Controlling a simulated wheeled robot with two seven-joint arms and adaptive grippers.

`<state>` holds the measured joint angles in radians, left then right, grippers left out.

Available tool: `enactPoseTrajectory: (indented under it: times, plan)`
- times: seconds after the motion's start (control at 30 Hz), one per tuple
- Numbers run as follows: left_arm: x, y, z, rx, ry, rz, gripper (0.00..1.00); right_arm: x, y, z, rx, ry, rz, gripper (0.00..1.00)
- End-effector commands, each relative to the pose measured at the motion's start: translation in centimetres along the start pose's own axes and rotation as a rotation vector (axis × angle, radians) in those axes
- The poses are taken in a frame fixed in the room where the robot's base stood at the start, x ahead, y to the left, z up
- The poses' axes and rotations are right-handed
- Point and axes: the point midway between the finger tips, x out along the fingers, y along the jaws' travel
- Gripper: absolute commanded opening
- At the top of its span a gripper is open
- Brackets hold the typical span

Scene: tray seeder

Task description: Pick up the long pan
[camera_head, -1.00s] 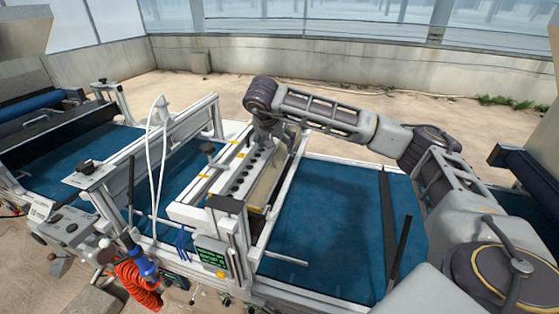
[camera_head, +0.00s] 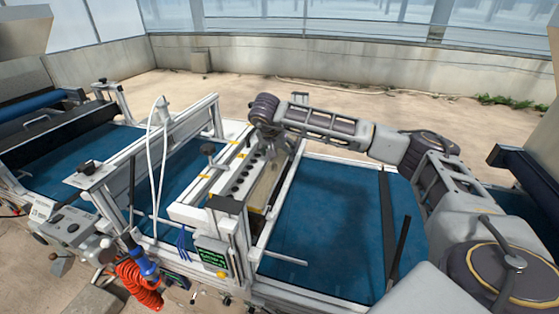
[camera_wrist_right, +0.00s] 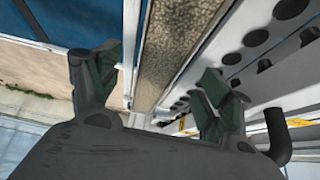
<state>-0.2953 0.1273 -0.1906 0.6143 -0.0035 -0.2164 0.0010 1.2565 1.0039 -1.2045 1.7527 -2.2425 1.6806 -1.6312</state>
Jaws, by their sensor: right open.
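The long pan (camera_head: 266,187) is a narrow trough beside the white bar with a row of round holes on the seeder. In the right wrist view the long pan (camera_wrist_right: 147,48) runs away from me, filled with speckled brown material. My right gripper (camera_head: 270,140) is over the far end of the pan. In the right wrist view my right gripper (camera_wrist_right: 163,80) is open, with one finger on each side of the pan's line and nothing held. Whether the fingers touch the pan cannot be told. My left gripper is not in view.
The white holed bar (camera_wrist_right: 268,60) stands close on the pan's right in the wrist view. A blue belt (camera_head: 325,225) lies right of the pan, framed by white rails. A control box (camera_head: 212,256) and a red coiled hose (camera_head: 138,285) are at the front.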

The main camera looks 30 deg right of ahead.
Motion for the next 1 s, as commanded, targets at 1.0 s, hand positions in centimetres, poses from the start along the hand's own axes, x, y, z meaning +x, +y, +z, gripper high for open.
enactPoseTrajectory:
  times: [1.0]
  plan:
    - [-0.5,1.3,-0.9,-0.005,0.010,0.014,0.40,3.4,-0.1,0.1,-0.001,0.000,0.000,0.57]
